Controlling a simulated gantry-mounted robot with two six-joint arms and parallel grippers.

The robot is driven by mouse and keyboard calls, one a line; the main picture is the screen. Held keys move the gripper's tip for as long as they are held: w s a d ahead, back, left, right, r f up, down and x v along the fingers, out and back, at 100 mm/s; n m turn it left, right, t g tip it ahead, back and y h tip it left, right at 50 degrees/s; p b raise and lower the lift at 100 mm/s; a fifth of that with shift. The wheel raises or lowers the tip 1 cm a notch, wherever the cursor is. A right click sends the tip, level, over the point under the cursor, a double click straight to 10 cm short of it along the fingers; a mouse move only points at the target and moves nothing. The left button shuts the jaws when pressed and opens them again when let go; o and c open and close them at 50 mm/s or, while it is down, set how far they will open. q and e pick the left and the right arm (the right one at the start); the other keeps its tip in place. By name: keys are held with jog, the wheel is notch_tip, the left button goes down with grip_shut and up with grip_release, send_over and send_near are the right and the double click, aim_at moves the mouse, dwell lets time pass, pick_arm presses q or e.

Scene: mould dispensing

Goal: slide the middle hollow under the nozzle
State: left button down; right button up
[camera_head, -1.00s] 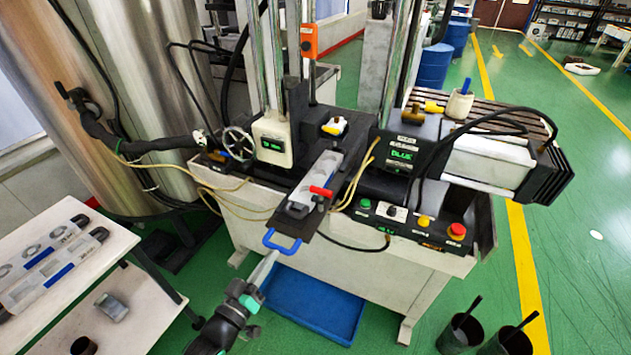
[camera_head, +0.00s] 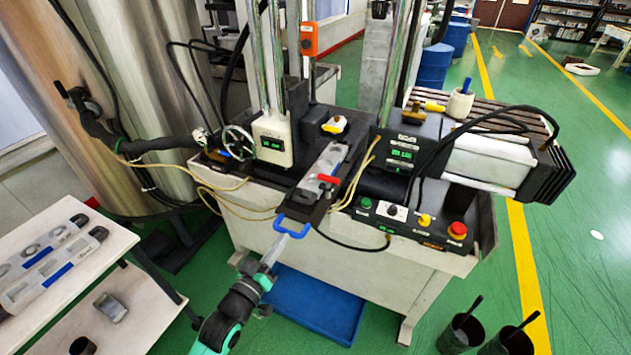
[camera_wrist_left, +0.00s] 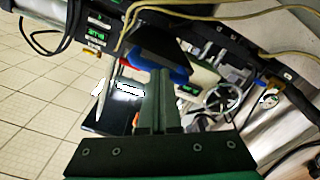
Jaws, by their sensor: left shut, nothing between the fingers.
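The grey mould (camera_head: 327,161) lies on a dark slide (camera_head: 312,213) that points into the machine; a red lever (camera_head: 328,179) crosses its near part. A blue handle (camera_head: 293,227) is at the slide's near end. My left gripper (camera_head: 275,249) is shut and empty, its tips at the handle. In the left wrist view, the shut fingers (camera_wrist_left: 160,88) reach up to the blue handle (camera_wrist_left: 178,73); whether they touch it I cannot tell. The nozzle and the middle hollow are not clearly made out. My right gripper is not in view.
A white table (camera_head: 120,244) at the left holds similar moulds (camera_head: 50,268). A control panel (camera_head: 413,222) with buttons is right of the slide. A blue tray (camera_head: 320,307) lies on the floor below. Two dark buckets (camera_head: 461,334) stand at the lower right.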

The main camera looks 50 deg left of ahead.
pick_arm(q)
jog(key=b+x, duration=0.1)
jog(key=x, duration=0.5)
jog(key=shift+w+b, duration=0.25)
jog(key=shift+b, duration=0.15)
jog(key=shift+b+x, duration=0.35)
jog(key=shift+x, duration=0.55)
dwell(0.8)
jog(key=shift+s, duration=0.1)
jog(key=shift+s+r+p, duration=0.15)
jog(key=shift+s+p, duration=0.05)
jog(key=shift+p, duration=0.1)
jog(key=p, duration=0.3)
send_near(295, 219)
jog(key=x, duration=0.3)
